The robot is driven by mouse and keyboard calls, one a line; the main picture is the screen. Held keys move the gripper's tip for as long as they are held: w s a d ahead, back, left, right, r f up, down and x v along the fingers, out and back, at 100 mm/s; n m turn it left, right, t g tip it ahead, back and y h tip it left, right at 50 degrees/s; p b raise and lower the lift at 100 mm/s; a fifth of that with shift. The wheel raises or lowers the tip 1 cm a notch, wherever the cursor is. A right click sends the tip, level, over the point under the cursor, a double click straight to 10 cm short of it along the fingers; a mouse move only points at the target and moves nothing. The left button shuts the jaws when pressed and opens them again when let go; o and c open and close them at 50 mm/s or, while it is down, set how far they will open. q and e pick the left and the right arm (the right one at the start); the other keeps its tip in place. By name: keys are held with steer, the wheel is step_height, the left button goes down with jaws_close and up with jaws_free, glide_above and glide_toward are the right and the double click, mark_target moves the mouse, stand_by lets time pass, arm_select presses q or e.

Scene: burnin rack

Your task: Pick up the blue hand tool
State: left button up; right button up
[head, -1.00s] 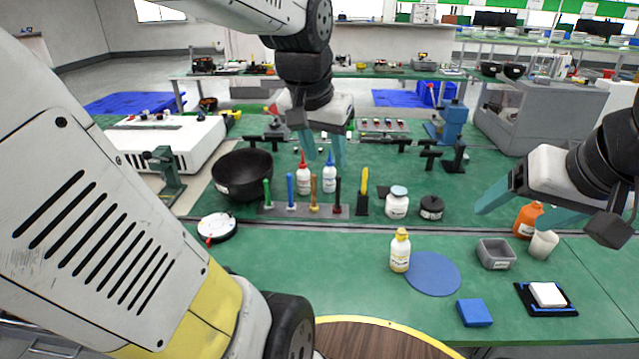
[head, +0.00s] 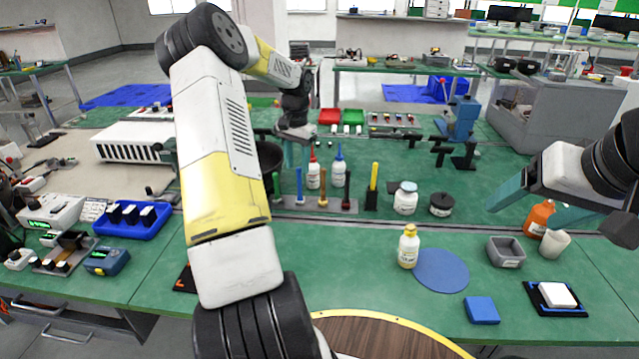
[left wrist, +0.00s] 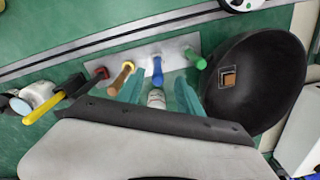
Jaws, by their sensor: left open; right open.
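The blue hand tool (head: 299,185) stands upright in a grey rack (head: 332,206), in a row with green, brown and dark red-topped tools. In the left wrist view the blue tool (left wrist: 157,70) lies just beyond the fingertips, roughly centred between them. My left gripper (head: 297,160) is open, on the far side of the rack in the head view, partly behind my own arm; it also shows in the left wrist view (left wrist: 158,92). I cannot tell whether it touches anything. My right gripper (head: 540,205) is open and empty at the right.
A black bowl (left wrist: 258,82) stands close beside the rack. Two white bottles, red-tipped (head: 313,175) and blue-tipped (head: 339,172), stand behind the rack. A yellow-handled tool (head: 374,177) stands to its right.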

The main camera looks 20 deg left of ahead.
mark_target(300, 196)
arm_select(q)
step_height(300, 196, down, 8)
steer(key=shift+w+d+r, duration=0.1)
steer(key=shift+d+r, duration=0.05)
jaws_close()
stand_by(0.3)
